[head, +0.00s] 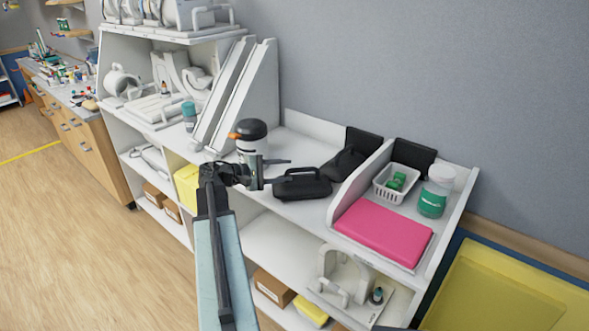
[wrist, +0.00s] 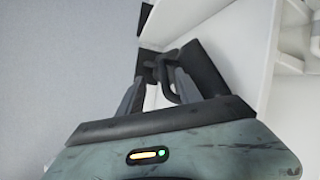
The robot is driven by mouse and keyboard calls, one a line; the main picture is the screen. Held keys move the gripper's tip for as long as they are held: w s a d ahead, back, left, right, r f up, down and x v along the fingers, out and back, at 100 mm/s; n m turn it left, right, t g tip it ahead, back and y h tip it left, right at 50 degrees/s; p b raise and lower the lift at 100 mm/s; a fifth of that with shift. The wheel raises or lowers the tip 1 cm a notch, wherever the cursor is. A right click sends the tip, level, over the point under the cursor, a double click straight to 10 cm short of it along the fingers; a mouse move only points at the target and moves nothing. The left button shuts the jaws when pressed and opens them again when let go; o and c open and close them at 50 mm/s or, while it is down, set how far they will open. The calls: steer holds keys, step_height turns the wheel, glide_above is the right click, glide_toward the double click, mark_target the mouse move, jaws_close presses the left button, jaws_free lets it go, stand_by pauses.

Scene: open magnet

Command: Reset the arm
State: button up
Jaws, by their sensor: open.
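My gripper (head: 279,171) is open at the end of my arm, which reaches up from the bottom of the head view. Its fingers point right, towards a black handled case (head: 302,186) on the white shelf top (head: 312,212). In the wrist view my gripper (wrist: 157,76) shows its two fingers apart, with a dark loop-like part (wrist: 165,77) visible between or beyond them. I cannot tell whether they touch it. Nothing is clearly held.
A black-topped white bottle (head: 251,137) stands just behind my gripper. To the right are a dark bag (head: 345,163), a white basket (head: 381,190), a green-labelled jar (head: 435,195) and a pink pad (head: 383,231). Slanted white panels (head: 226,100) rise at left. Floor (head: 60,220) at left is clear.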

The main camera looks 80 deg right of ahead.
steer(key=shift+w+a+r, duration=0.1)
steer(key=shift+w+a, duration=0.15)
steer(key=shift+w, duration=0.1)
steer(key=shift+w, duration=0.1)
